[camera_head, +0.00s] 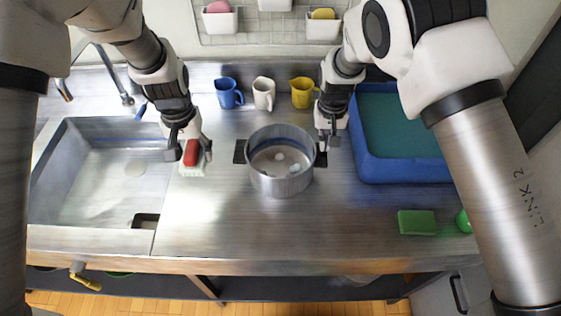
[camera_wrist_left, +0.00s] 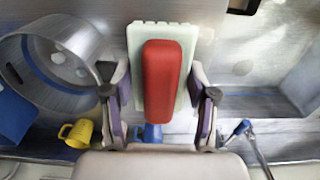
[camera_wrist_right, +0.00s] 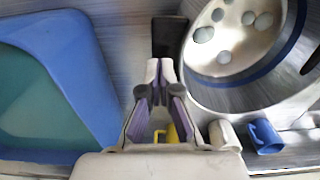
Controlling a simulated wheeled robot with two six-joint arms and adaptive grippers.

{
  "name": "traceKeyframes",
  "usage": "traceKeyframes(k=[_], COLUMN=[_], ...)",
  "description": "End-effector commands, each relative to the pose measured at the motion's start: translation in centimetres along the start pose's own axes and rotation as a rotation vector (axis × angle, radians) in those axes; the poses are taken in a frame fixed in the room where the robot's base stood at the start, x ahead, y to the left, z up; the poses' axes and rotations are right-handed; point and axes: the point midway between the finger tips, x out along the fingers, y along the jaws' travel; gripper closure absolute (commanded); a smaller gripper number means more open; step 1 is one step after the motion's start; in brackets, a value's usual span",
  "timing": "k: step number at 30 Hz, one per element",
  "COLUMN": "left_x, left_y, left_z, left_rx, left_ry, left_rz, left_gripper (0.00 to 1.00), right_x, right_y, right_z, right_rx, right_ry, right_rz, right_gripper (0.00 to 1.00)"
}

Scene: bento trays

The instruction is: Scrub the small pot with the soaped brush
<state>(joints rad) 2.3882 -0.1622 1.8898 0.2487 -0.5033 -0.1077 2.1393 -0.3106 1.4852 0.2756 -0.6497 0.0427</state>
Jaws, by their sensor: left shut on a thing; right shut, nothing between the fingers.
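The small metal pot (camera_head: 281,185) stands upright on the steel counter, with a blue band inside and several whitish spots on its bottom. It also shows in the right wrist view (camera_wrist_right: 288,92) and in the left wrist view (camera_wrist_left: 80,88). My left gripper (camera_head: 188,148) is shut on the brush (camera_head: 191,160), which has a red handle and a pale bristle block. The brush fills the middle of the left wrist view (camera_wrist_left: 165,80), left of the pot and apart from it. My right gripper (camera_head: 327,140) is shut and empty beside the pot's right handle (camera_wrist_right: 170,38).
A sink (camera_head: 60,200) lies at the left, with a faucet behind it. A blue basin (camera_head: 375,172) stands at the right. Blue (camera_head: 228,92), white (camera_head: 264,93) and yellow (camera_head: 302,92) mugs stand behind the pot. A green sponge (camera_head: 417,222) lies at the front right. The counter's front middle is clear.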

Motion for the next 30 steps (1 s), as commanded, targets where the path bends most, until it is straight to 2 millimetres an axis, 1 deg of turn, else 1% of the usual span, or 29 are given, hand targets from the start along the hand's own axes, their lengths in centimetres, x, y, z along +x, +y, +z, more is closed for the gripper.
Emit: traceKeyframes(k=[22,26,30], left_x=[0.7,0.3,-0.9], left_y=[0.0,0.0,0.0], left_z=[0.0,0.0,0.0], left_rx=[0.000,0.000,0.000], left_ry=[0.000,0.000,0.001], left_rz=[0.000,0.000,0.000], left_gripper=[0.70,0.70,0.70], right_x=[1.6,1.2,-0.2], right_y=[0.0,0.0,0.0], right_z=[0.0,0.0,0.0], right_rx=[0.000,0.000,0.000], right_ry=[-0.001,-0.001,0.000], right_rz=[0.000,0.000,0.000], right_gripper=[1.00,1.00,1.00])
